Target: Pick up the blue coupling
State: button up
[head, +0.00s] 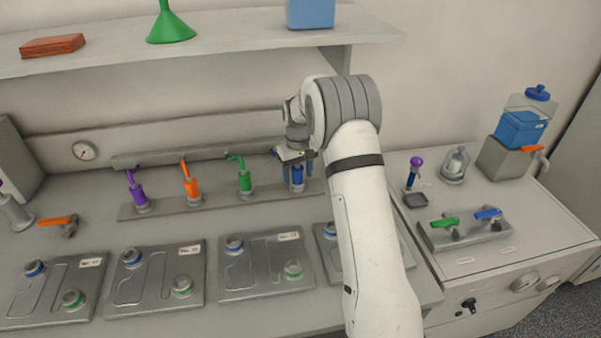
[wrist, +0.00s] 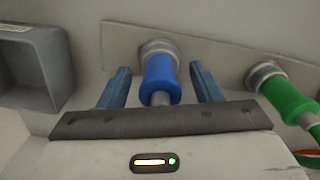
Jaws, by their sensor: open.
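The blue coupling (head: 297,177) stands in the rail at the back of the bench, at the right end of a row of couplings. In the wrist view the blue coupling (wrist: 161,80) sits on a round metal fitting. My gripper (head: 296,178) is over it, and in the wrist view my gripper's two blue fingers (wrist: 162,82) stand open on either side of it. A gap shows between each finger and the coupling. The coupling's lower end is partly hidden by the gripper body.
Green (head: 244,180), orange (head: 191,186) and purple (head: 138,195) couplings stand left along the rail (head: 217,199). The green one is close beside my right finger in the wrist view (wrist: 288,97). A shelf (head: 200,42) hangs above. Flat plates (head: 155,276) lie in front.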

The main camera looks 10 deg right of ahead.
jog(key=c, duration=1.2)
jog(key=shift+o, duration=0.2)
notch_tip(320, 180, up, 10)
jog(key=shift+r+b, duration=0.1)
jog(key=shift+b, duration=0.75)
